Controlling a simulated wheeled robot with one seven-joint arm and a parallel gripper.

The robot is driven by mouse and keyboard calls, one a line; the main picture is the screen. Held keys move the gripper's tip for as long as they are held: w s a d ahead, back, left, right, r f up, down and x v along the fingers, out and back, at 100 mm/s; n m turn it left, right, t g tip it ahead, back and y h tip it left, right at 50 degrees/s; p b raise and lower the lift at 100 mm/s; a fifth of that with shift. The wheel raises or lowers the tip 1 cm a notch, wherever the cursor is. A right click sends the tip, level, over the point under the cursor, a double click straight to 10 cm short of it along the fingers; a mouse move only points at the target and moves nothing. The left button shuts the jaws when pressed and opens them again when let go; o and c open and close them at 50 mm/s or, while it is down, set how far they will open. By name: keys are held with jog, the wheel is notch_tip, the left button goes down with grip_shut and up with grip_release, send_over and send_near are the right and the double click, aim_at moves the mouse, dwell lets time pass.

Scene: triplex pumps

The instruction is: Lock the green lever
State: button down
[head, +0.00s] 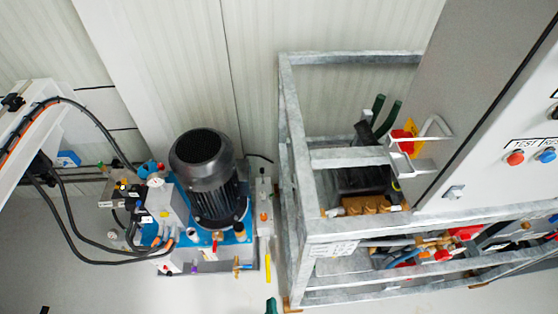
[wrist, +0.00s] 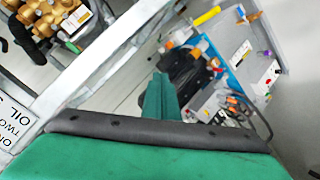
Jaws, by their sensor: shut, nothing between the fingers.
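Two dark green bars, which look like lever handles (head: 388,119), stand side by side inside the galvanized frame, left of the grey cabinet. I cannot tell whether one of them is the green lever or whether it is locked. They do not show in the wrist view. In the wrist view, my gripper (wrist: 160,85) is green, with its fingers together and empty. It points toward the motor unit and touches nothing that I can see. In the head view, what looks like its green tip (head: 271,306) shows at the bottom edge, well below and left of the bars.
The galvanized frame (head: 300,170) has rails around the pump's brass block (head: 366,204). A black motor (head: 203,170) stands on a blue tank at left, with hoses beside it. A yellow handle (head: 271,284) hangs near my gripper. A latch (head: 408,144) juts from the cabinet (head: 450,90).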

jog(key=c, duration=2.1)
grip_release()
jog(key=s+r+m, duration=0.2)
jog(key=r, duration=0.2)
jog(key=s+d+r+m+t, duration=0.1)
jog(key=s+r+m, duration=0.1)
jog(key=r, duration=0.3)
jog(key=s+d+r+m+t, duration=0.1)
jog(key=s+r+m, duration=0.1)
jog(key=r+m, duration=0.2)
jog(key=shift+s+r, duration=0.25)
jog(key=shift+r, duration=0.05)
jog(key=o, duration=0.3)
jog(key=shift+d+r, duration=0.1)
jog(key=shift+r, duration=0.05)
